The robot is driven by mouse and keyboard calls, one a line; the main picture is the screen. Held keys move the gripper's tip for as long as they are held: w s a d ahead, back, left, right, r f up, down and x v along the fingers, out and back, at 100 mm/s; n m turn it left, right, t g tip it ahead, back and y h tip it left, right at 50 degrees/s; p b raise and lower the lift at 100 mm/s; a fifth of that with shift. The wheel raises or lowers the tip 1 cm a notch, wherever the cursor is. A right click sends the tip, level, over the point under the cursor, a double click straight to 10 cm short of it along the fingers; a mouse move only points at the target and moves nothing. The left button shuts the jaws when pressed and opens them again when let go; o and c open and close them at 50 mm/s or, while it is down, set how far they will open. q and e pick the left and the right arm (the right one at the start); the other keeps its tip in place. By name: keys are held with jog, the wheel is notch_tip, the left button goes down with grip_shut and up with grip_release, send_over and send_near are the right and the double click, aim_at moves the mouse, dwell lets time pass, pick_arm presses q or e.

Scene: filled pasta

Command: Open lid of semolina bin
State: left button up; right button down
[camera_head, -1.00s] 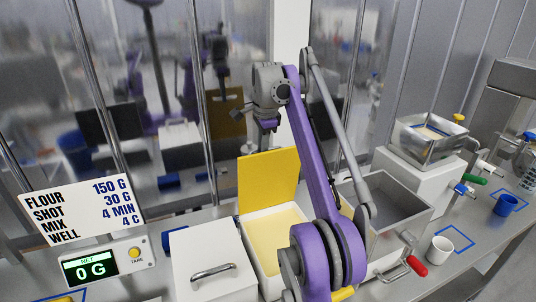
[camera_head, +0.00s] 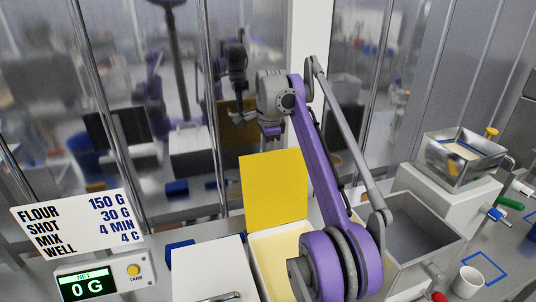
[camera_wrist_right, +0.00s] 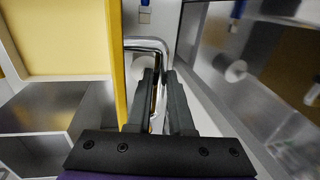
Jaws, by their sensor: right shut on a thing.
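The semolina bin (camera_head: 256,250) shows in the head view with pale yellow contents, partly hidden by my purple right arm. Its lid (camera_head: 274,190) stands upright at the back of the bin, yellow face toward me. In the right wrist view the lid is almost edge-on, a yellow strip (camera_wrist_right: 119,70) left of the jaws. My right gripper (camera_wrist_right: 160,82) is shut on the metal lid handle (camera_wrist_right: 148,43). My left gripper is not in view.
A white lidded bin (camera_head: 207,266) stands left of the semolina bin. A scale display (camera_head: 87,285) and recipe sign (camera_head: 80,222) are further left. An open grey container (camera_head: 425,225), a metal hopper (camera_head: 460,160) and a white cup (camera_head: 468,281) are at right. A glass wall closes the back.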

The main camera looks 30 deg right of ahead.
jog(key=shift+w+d, duration=0.1)
jog(key=shift+w, duration=0.15)
jog(key=c, duration=1.2)
grip_release()
jog(key=o, duration=0.4)
jog(key=shift+w+d+f, duration=0.15)
jog(key=shift+w+f, duration=0.15)
jog(key=shift+w, duration=0.25)
jog(key=shift+s, duration=0.1)
jog(key=shift+s+r, duration=0.1)
jog(key=shift+s, duration=0.05)
